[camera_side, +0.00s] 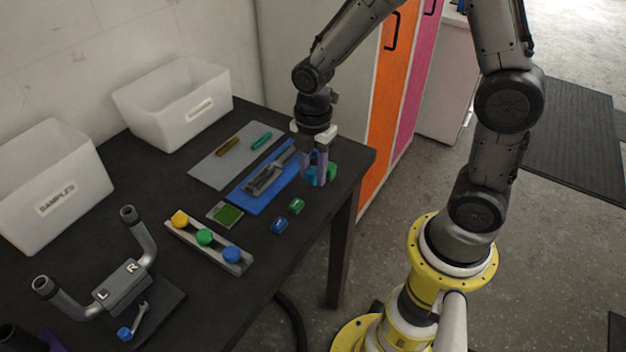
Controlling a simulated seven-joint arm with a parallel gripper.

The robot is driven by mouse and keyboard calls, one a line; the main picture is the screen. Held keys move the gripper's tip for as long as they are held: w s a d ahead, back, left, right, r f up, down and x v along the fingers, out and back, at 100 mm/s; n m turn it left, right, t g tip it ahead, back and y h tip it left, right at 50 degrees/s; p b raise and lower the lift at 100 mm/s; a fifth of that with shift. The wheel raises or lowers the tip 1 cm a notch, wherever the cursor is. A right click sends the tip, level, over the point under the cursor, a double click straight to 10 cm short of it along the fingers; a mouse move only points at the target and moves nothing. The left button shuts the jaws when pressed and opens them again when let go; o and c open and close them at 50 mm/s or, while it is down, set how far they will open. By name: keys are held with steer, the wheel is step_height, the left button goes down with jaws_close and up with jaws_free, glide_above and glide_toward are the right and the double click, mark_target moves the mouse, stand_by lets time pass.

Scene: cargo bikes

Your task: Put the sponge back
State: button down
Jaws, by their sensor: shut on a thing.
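My gripper (316,178) points down at the far right corner of the black table, its fingers close to the tabletop. It is shut on a small blue thing (312,175), mostly hidden by the fingers; I cannot tell whether this is the sponge. A green thing (333,171) shows just right of the fingers, and I cannot tell whether it touches them. A flat green square (229,214) in a pale frame lies left of the gripper, near the middle of the table; it may be a sponge or a pad.
A blue mat (243,195) with grey tools lies left of my gripper, beside a grey mat (205,172). A green piece (296,206) and a blue piece (279,226) lie near the front edge. White bins (150,122) stand behind. Handlebars (122,283) stand front left.

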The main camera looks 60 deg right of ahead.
mark_target(313, 182)
steer(key=shift+f, duration=1.55)
steer(key=shift+f, duration=0.2)
steer(key=c, duration=0.5)
jaws_free()
steer(key=shift+c, duration=0.2)
steer(key=shift+r, duration=0.1)
step_height(313, 182, up, 12)
steer(key=shift+r, duration=0.15)
steer(key=s+r+m+t, duration=0.2)
steer(key=s+r+m, duration=0.1)
steer(key=s+m, duration=0.4)
steer(key=s+d+r+m+t, duration=0.1)
steer(key=s+r+m+t, duration=0.2)
steer(key=s+m, duration=0.4)
steer(key=r+m, duration=0.1)
steer(key=m, duration=0.3)
steer(key=shift+s+r+t, duration=0.25)
steer(key=shift+s+t, duration=0.05)
